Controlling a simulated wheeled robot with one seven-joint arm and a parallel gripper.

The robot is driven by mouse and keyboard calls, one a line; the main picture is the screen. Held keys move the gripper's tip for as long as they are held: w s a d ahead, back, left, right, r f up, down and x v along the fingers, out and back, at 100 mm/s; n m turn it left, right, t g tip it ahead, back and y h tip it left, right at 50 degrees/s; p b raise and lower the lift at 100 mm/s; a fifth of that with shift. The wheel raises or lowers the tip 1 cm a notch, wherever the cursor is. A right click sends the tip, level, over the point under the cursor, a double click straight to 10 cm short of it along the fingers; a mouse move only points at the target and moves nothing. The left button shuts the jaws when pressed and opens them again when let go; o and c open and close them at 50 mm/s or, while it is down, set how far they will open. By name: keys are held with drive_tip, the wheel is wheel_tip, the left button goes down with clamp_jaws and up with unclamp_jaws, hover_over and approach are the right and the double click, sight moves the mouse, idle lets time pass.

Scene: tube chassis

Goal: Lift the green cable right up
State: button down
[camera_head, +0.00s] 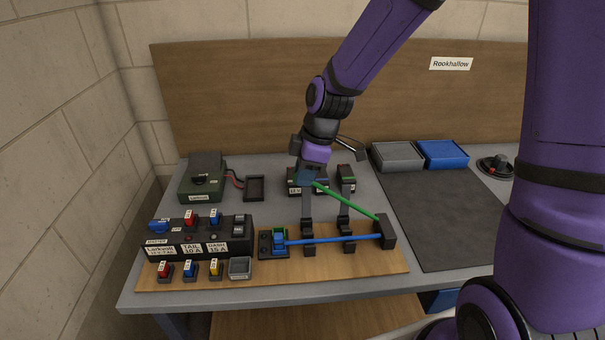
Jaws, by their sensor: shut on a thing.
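The green cable (350,204) runs as a straight slanting line from a black block (387,231) at the right of the wooden board up and left to my gripper (309,182). My gripper points down over the back of the board and is shut on the cable's left end. The fingertips and the held end are small and partly hidden. A blue cable (335,240) lies low across the board, from the same block to a blue plug (279,240) in a black socket piece at the left.
A black fuse panel (198,240) with coloured switches is on the left. A dark green box (202,180) stands behind it. Grey and blue trays (442,153) sit at the back right. The dark mat (440,220) is clear.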

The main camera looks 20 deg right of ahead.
drive_tip(key=shift+d+r, duration=0.1)
drive_tip(key=c, duration=1.2)
unclamp_jaws()
drive_tip(key=shift+c, duration=0.2)
drive_tip(key=shift+r, duration=0.1)
drive_tip(key=v, duration=1)
drive_tip(key=shift+r, duration=0.3)
drive_tip(key=shift+s, duration=0.1)
drive_tip(key=s+d+r+m+t+h, duration=0.1)
drive_tip(key=s+d+r+m, duration=0.2)
drive_tip(key=s+m, duration=0.2)
drive_tip(key=s+d+r+m+t+h, duration=0.1)
drive_tip(key=s+d+r+m, duration=0.3)
drive_tip(key=s, duration=0.5)
drive_tip(key=s+d+r+m+t+h, duration=0.1)
drive_tip(key=s+d+r+m+t, duration=0.1)
drive_tip(key=s+d+r+m, duration=0.2)
drive_tip(key=s+m, duration=0.2)
drive_tip(key=s, duration=0.1)
drive_tip(key=shift+s+m+t, duration=0.3)
drive_tip(key=shift+s+m, duration=0.05)
drive_tip(key=shift+m, duration=0.05)
